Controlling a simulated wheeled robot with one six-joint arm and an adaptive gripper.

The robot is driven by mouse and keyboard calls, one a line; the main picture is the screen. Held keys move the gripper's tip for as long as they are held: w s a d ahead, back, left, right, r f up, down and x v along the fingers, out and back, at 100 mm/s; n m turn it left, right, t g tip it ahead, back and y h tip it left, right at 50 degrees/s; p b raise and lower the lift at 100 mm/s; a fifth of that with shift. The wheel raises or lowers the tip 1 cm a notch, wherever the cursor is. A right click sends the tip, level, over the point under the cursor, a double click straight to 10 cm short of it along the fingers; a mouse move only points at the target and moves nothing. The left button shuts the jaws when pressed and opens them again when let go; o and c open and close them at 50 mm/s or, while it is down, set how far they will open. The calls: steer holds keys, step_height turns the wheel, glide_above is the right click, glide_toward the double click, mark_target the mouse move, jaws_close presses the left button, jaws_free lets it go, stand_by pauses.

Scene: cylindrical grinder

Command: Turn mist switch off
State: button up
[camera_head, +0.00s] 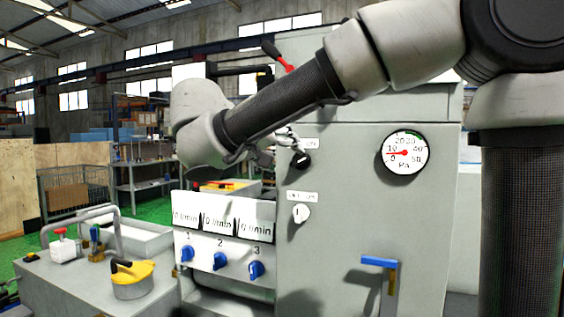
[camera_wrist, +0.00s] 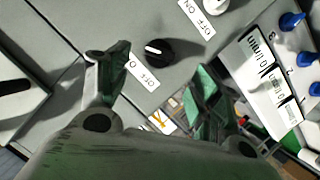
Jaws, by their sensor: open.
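A black rotary knob (camera_head: 301,160) sits on the grey machine panel, just below a small label. It also shows in the wrist view (camera_wrist: 160,52), with a pale pointer mark and a label reading OFF beside it. A white knob (camera_head: 300,213) sits lower on the same panel; its edge shows in the wrist view (camera_wrist: 213,5) near an OFF/ON label. I cannot read which knob is the mist switch. My gripper (camera_wrist: 158,64) is open, its two fingers either side of the black knob in the picture and apart from it. In the head view my gripper (camera_head: 284,142) is partly hidden by my arm.
Three blue valves (camera_head: 220,261) stand under flow meters (camera_head: 219,217) left of the panel. A pressure gauge (camera_head: 404,153) is at the right, above a blue-topped handle (camera_head: 379,263). A yellow-topped part (camera_head: 132,277) stands at lower left.

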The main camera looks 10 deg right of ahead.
mark_target(297, 161)
steer(key=shift+m, duration=0.3)
steer(key=x, duration=0.8)
steer(key=shift+s+f, duration=0.1)
steer(key=shift+c, duration=0.3)
steer(key=c, duration=0.9)
